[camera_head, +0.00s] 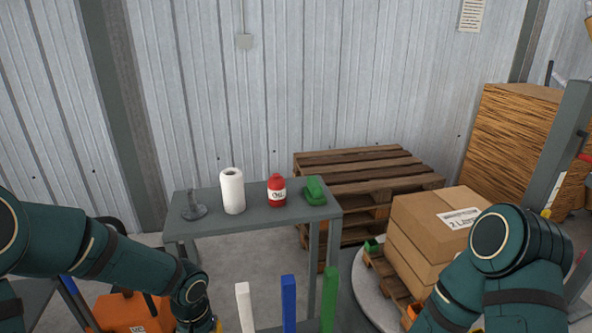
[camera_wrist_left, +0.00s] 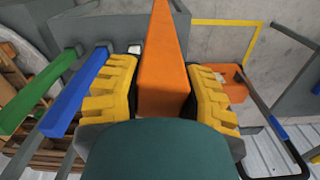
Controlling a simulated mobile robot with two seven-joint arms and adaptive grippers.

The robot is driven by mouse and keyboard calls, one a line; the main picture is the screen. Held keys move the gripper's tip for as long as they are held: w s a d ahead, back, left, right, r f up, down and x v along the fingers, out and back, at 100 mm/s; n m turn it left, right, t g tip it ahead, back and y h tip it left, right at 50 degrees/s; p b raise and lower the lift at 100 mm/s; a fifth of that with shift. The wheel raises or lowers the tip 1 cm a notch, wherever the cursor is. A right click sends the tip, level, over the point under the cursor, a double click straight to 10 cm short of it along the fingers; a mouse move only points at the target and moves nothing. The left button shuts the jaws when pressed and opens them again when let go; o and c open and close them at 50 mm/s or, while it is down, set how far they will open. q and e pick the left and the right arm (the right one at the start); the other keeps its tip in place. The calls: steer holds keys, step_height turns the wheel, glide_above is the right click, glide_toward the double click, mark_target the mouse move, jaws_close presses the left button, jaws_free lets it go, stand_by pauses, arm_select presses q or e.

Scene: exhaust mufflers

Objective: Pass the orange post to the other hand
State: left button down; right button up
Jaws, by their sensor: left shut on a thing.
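The orange post (camera_wrist_left: 164,65) stands between the two yellow fingers of my left gripper (camera_wrist_left: 165,88) in the left wrist view. The gripper is shut on it, with a finger on each side.
A white post (camera_head: 245,306), a blue post (camera_head: 289,304) and a green post (camera_head: 329,298) stand at the bottom middle. Behind is a grey table (camera_head: 255,220) with a paper roll (camera_head: 232,191) and red bottle (camera_head: 277,190). Boxes (camera_head: 430,232) stand at right.

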steer(key=shift+s, duration=0.1)
steer(key=o, duration=0.5)
steer(key=w+a+r+t+h, duration=0.3)
steer(key=w+a+t+h, duration=0.2)
steer(key=w+a, duration=0.65)
steer(key=s+a+r+m+t+h, duration=0.2)
steer(key=a+r+m+t+h, duration=0.25)
steer(key=a+r+h, duration=0.4)
arm_select(q)
steer(key=w+d+r+m, duration=0.4)
steer(key=d+r, duration=0.1)
steer(key=d, duration=0.4)
steer(key=w+d+r+m, duration=0.4)
steer(key=d, duration=0.5)
steer(key=shift+r, duration=0.35)
arm_select(e)
steer(key=w+d+f+m+y, duration=0.1)
steer(key=w+d+f, duration=0.1)
steer(key=w+d, duration=0.6)
steer(key=shift+w+f+y, duration=0.35)
steer(key=shift+w+f, duration=0.05)
steer(key=shift+w, duration=0.25)
